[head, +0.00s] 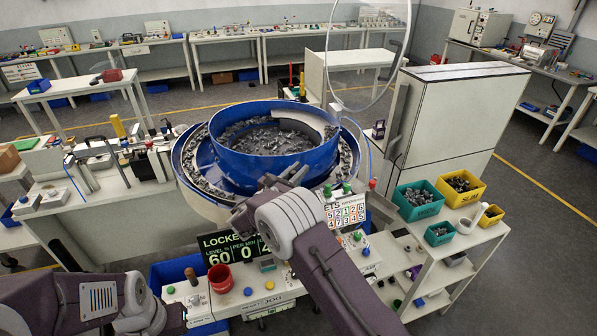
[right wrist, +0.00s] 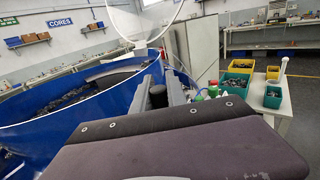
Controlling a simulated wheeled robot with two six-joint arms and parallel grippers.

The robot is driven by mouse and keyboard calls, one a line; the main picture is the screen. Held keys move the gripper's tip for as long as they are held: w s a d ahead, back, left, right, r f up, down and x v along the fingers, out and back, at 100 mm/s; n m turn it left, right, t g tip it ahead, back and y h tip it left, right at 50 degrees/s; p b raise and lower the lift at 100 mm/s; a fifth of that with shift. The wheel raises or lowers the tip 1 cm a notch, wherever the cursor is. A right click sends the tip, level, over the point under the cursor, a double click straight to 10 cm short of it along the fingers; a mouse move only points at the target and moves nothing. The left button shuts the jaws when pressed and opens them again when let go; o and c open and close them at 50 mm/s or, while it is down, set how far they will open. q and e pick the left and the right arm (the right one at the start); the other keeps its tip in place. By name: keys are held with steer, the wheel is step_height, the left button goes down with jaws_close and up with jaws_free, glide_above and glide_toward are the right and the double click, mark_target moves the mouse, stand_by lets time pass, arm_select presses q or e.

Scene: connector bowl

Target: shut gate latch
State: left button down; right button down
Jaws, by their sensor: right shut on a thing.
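The blue feeder bowl (head: 262,150) stands in the middle of the head view, with many small dark parts inside. My right gripper (head: 284,178) is at the bowl's near rim in the head view. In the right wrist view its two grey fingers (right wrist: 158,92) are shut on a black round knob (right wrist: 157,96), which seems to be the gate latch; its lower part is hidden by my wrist. In the head view my own gripper hides the latch, so I cannot tell its position.
A black display (head: 229,249) reading "LOCKED" and a control panel with a red cup (head: 221,279) stand in front of the bowl. Green (head: 417,200) and yellow bins (head: 461,188) sit on a bench at right. A tall cabinet (head: 448,115) and a clear guard are behind.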

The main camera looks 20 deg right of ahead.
steer(key=n+t+y+b, duration=0.1)
steer(key=y+b, duration=0.1)
steer(key=w+n+t+y+b, duration=0.1)
steer(key=n+t+y+b, duration=0.1)
steer(key=w+n+t+y+b, duration=0.1)
steer(key=y+b, duration=0.1)
steer(key=b, duration=0.1)
steer(key=shift+a+r+n, duration=0.25)
steer(key=shift+a+n, duration=0.1)
steer(key=shift+n, duration=0.05)
steer(key=c, duration=1.6)
jaws_free()
steer(key=shift+t, duration=0.3)
steer(key=shift+o, duration=1.4)
steer(key=shift+w, duration=0.1)
steer(key=shift+w+f, duration=0.1)
steer(key=shift+f, duration=0.05)
